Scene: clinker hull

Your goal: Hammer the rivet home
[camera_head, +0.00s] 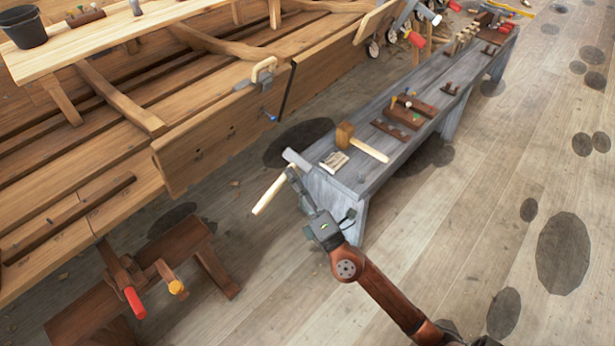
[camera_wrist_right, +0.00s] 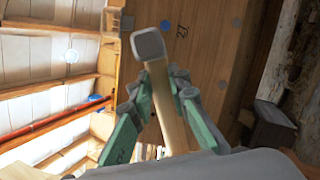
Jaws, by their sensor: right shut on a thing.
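My right gripper (camera_head: 293,173) is shut on the handle of a hammer (camera_head: 268,194), between the hull and the near end of the grey bench. The hammer has a pale wooden handle and a grey metal head. In the right wrist view the hammer head (camera_wrist_right: 148,44) stands beyond the green-padded fingers (camera_wrist_right: 160,88). A small blue piece (camera_head: 271,117) sits at the lower edge of the hull plank; it may be the rivet, but I cannot tell. The hammer is apart from it. My left gripper is not in view.
The grey bench (camera_head: 350,178) carries a wooden mallet (camera_head: 370,150), a pale block (camera_head: 334,161) and dark wooden racks (camera_head: 390,133). A low trestle (camera_head: 190,240) and red-handled tool (camera_head: 135,300) are at lower left. The right-hand floor is clear.

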